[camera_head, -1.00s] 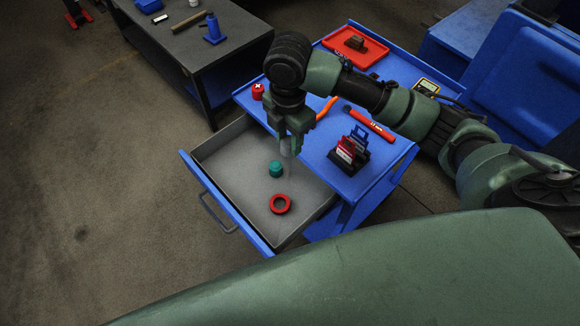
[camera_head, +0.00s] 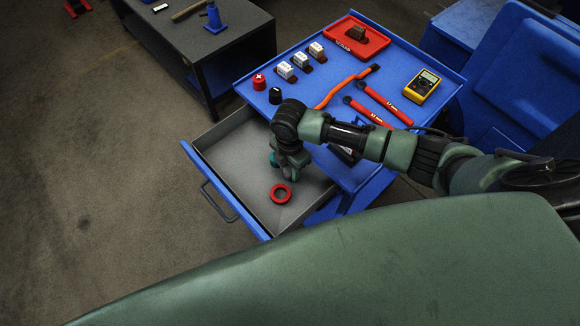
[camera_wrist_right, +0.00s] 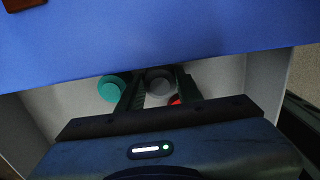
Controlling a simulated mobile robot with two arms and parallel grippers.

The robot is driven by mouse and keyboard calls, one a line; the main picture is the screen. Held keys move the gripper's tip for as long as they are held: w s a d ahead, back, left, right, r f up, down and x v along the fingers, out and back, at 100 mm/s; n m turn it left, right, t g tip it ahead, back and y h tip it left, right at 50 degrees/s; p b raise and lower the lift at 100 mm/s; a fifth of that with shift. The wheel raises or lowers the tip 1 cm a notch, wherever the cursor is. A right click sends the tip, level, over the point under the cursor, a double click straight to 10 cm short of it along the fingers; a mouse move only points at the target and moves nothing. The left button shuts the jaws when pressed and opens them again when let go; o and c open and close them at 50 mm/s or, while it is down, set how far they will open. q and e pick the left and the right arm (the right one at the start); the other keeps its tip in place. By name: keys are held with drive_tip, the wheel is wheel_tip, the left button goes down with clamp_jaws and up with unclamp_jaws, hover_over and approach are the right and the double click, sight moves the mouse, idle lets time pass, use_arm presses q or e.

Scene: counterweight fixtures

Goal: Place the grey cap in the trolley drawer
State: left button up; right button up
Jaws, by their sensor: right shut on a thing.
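The trolley drawer (camera_head: 232,165) is pulled open, with a grey floor and a blue front. My right gripper (camera_wrist_right: 159,88) reaches down into the drawer area and is shut on the grey cap (camera_wrist_right: 160,76), which shows between its fingers in the wrist view. In the head view my wrist hides the cap. I cannot tell whether the cap touches the drawer floor. A teal cap (camera_wrist_right: 111,88) sits just left of the fingers in the wrist view. My left gripper is not in view.
The blue trolley top (camera_head: 330,63) holds a red tray (camera_head: 355,38), a yellow multimeter (camera_head: 422,85), red-handled tools (camera_head: 384,104), small labelled blocks, a red cap (camera_head: 259,82) and a black cap (camera_head: 275,96). A dark workbench (camera_head: 215,48) stands behind left. The drawer's left part is clear.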

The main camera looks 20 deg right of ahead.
sight(290, 169)
drive_tip(key=shift+f, duration=0.2)
drive_tip(key=o, duration=0.5)
drive_tip(key=shift+o, duration=0.2)
wheel_tip(290, 169, up, 12)
idle(0.3)
idle(0.4)
